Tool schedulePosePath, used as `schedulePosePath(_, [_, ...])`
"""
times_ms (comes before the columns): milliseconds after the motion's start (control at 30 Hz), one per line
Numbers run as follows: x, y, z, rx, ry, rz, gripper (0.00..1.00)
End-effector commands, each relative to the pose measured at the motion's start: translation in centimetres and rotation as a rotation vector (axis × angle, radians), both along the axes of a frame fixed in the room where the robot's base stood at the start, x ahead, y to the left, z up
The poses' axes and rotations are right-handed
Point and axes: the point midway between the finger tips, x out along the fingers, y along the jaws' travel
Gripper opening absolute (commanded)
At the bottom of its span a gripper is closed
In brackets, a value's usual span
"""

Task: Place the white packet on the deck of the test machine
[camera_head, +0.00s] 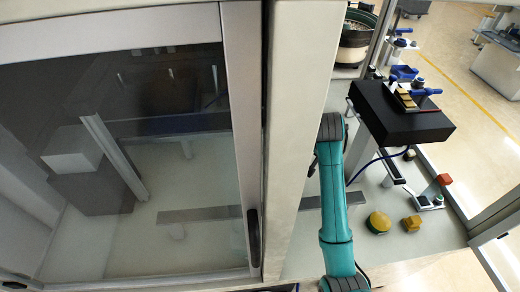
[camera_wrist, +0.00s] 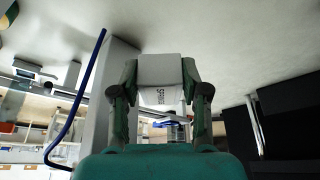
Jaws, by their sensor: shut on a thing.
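In the wrist view, my gripper (camera_wrist: 160,76) is shut on the white packet (camera_wrist: 160,94), which sits between its two green fingers. Dark lettering shows on the packet. In the head view my teal arm reaches up beside the pale post, and neither my gripper nor the packet can be made out. A black block (camera_head: 398,122) with blue-handled clamps on top stands right of my arm, on a light column. It may be part of the test machine; I cannot tell which surface is its deck.
A pale post (camera_head: 305,110) and a glazed door (camera_head: 130,150) fill the left. A blue cable (camera_wrist: 76,100) runs near a column in the wrist view.

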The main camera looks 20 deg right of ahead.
Motion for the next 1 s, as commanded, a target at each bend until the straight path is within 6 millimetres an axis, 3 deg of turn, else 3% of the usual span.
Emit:
schedulePosePath(167, [-0.1,-0.1,-0.5,0.0,0.001,-0.004,0.08])
schedulePosePath(500, [-0.1,0.0,-5.7,0.001,0.003,-0.001,0.08])
schedulePosePath(1000, [0.0,0.0,-10.1,0.0,0.0,-0.001,0.08])
